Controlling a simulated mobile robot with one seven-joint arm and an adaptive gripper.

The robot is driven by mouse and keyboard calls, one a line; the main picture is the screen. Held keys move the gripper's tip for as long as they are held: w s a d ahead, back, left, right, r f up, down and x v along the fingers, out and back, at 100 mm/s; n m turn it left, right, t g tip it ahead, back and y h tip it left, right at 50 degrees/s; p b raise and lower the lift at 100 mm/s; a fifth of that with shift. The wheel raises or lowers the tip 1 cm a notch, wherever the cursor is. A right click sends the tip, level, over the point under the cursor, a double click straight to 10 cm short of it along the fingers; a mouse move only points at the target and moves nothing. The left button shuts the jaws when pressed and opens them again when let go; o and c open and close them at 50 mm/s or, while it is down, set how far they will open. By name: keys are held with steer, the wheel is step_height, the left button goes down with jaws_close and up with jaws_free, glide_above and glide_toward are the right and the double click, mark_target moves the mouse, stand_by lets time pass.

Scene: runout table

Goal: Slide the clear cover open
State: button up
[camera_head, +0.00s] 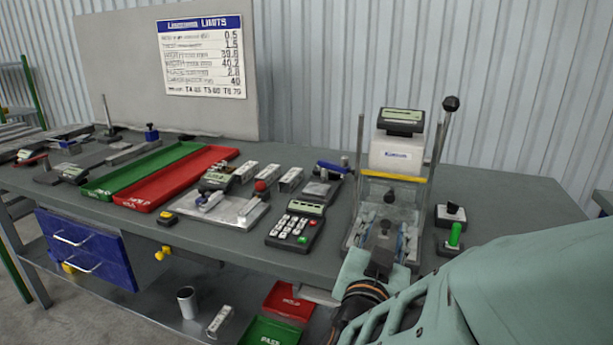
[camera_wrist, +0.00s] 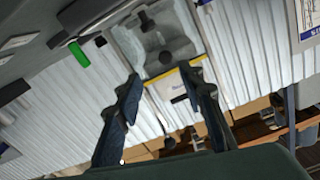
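The clear cover (camera_head: 375,205) is a see-through panel on the tester at the right of the table. A yellow strip (camera_head: 395,177) runs along its top, and a dark knob (camera_head: 390,196) shows at its middle. In the wrist view, the clear cover (camera_wrist: 125,38) and yellow strip (camera_wrist: 174,76) appear tilted beyond my fingers. My gripper (camera_head: 392,236) is in front of the cover's lower part in the head view. In the wrist view, my gripper (camera_wrist: 160,76) is open, with nothing held between its fingers. Whether it touches the cover cannot be told.
The tester's white head (camera_head: 397,152) stands behind the cover, with a ball-topped lever (camera_head: 450,104) at its right. A green-button box (camera_head: 454,236) is close right. A keypad (camera_head: 296,225), red tray (camera_head: 178,178) and green tray (camera_head: 145,168) lie left.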

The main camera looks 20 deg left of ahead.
mark_target(389, 199)
steer(key=w, duration=1)
steer(key=shift+w+a+r+b, duration=0.15)
steer(key=shift+w+r+b, duration=0.05)
steer(key=shift+r+b, duration=0.1)
steer(key=shift+c, duration=0.7)
jaws_close()
